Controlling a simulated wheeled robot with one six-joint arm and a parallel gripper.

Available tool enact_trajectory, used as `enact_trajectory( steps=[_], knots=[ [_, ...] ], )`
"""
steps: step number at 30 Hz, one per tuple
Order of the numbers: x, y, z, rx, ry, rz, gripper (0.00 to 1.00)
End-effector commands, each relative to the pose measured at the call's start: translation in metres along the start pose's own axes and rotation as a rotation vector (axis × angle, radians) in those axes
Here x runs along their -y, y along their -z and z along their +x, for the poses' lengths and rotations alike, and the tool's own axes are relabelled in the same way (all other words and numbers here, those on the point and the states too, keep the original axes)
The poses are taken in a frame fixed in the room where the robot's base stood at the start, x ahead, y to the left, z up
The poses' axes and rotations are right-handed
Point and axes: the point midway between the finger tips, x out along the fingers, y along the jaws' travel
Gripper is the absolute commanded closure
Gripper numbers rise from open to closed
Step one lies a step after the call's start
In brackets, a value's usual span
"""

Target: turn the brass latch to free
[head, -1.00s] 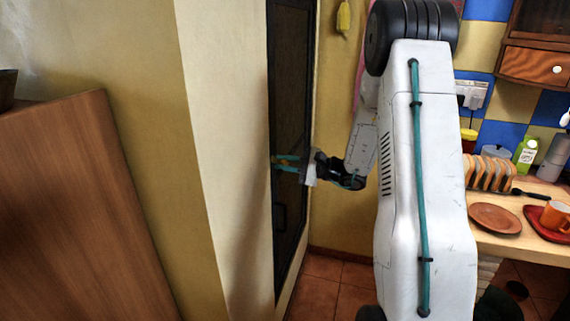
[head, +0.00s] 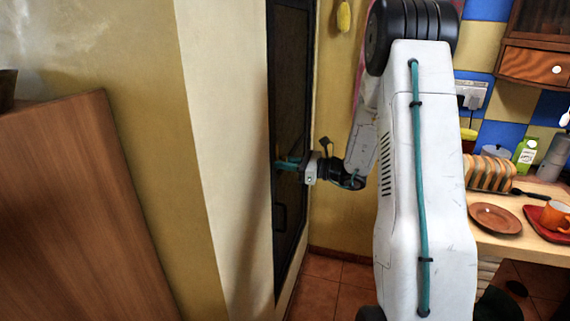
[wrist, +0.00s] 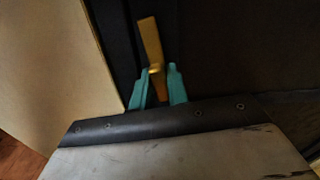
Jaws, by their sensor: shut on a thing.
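The brass latch (wrist: 151,42) shows in the wrist view as a yellow bar on a dark door (wrist: 230,50). It points up the picture with a slight tilt, and its lower end lies between my fingers. My gripper (wrist: 158,84) has teal fingers, one on each side of the latch, and is shut on it. In the head view my gripper (head: 284,163) reaches left to the dark door (head: 289,90). The latch itself is too small or hidden to make out there.
A pale wall edge (head: 225,150) stands just left of the door. A wooden panel (head: 75,200) leans at the far left.

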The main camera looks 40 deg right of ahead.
Motion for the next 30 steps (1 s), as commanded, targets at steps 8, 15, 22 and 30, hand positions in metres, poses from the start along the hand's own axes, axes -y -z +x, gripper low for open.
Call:
enact_trajectory(
  steps=[8,15,22,30],
  knots=[
    [-0.0001,0.0002,0.0001,0.0,0.0,0.114,1.0],
    [-0.0001,0.0002,0.0001,0.0,0.0,0.148,1.0],
    [0.0,0.0002,0.0001,0.0,0.0,0.15,1.0],
    [0.0,0.0002,0.0,0.0,0.0,0.149,0.65]
  ],
)
